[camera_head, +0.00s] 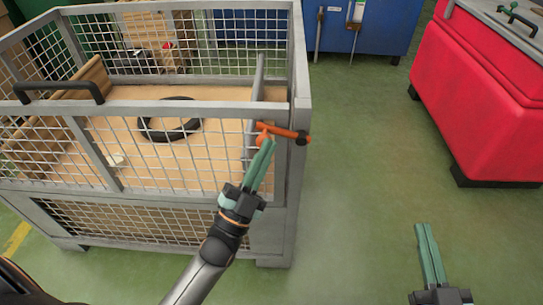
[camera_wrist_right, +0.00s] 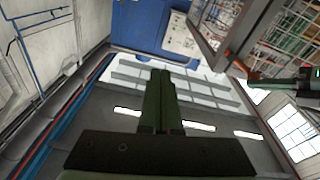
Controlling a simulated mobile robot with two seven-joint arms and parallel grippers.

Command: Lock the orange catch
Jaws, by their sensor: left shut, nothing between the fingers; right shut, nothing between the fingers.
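The orange catch (camera_head: 283,131) is on the right end of the grey mesh cage's front, near the corner post. Its orange bar lies roughly level and ends in a dark knob (camera_head: 302,139) at the right. My left gripper (camera_head: 268,148) is shut and empty. Its fingertips are just below the left part of the catch; I cannot tell whether they touch it. My right gripper (camera_head: 424,232) is shut and empty over the floor at the lower right, well apart from the cage. It also shows in the right wrist view (camera_wrist_right: 160,80).
The mesh cage (camera_head: 299,90) has a black handle (camera_head: 58,90) on its front and holds a black ring (camera_head: 168,133). A red container (camera_head: 475,100) stands at the right and a blue one (camera_head: 375,30) at the back. Green floor between them is clear.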

